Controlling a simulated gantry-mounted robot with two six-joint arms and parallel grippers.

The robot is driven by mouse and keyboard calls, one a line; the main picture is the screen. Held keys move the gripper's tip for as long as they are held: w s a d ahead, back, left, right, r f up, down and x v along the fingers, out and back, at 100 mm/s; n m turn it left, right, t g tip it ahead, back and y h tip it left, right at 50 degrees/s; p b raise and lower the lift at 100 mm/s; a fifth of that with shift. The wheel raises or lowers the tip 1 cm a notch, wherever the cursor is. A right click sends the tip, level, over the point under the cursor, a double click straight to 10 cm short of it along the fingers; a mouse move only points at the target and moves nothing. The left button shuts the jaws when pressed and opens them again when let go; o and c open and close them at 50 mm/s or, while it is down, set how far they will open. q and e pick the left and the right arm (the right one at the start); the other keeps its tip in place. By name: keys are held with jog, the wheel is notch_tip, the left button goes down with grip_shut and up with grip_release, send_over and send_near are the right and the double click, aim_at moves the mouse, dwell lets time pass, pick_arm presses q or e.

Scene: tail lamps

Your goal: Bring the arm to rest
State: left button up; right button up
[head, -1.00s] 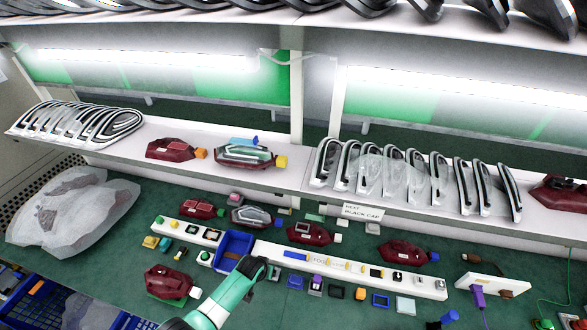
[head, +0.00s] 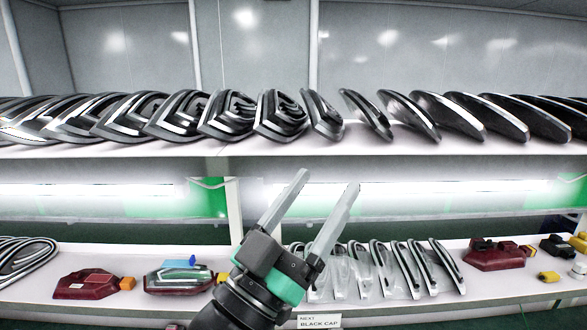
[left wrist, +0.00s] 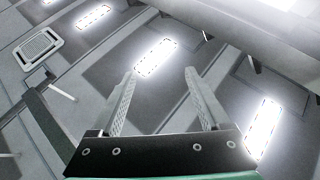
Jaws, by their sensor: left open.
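My left gripper (head: 327,200) is raised in the middle of the head view, in front of the lower shelf. Its two long grey fingers point up and slightly right. They are spread apart with nothing between them. In the left wrist view the same fingers (left wrist: 160,95) are apart and empty, pointing toward the ceiling lights. My right gripper does not show in either view.
Dark chrome-edged lamps (head: 285,114) line the upper shelf (head: 400,150). Lamp parts in clear wrap (head: 380,270) stand on the lower shelf behind my gripper, with red lamps (head: 88,284) to the left and another red lamp (head: 497,254) to the right.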

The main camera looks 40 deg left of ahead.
pick_arm(q)
jog(key=s+d+r+m+t+h, duration=0.1)
jog(key=s+d+r+t+h, duration=0.1)
jog(key=s+r, duration=0.5)
jog(key=shift+s+d+m+t+h, duration=0.3)
jog(key=shift+s+d+t+h, duration=0.1)
jog(key=shift+s+d+t, duration=0.25)
jog(key=shift+r, duration=0.15)
notch_tip(320, 180, up, 9)
jog(key=p, duration=0.9)
jog(key=shift+r, duration=0.1)
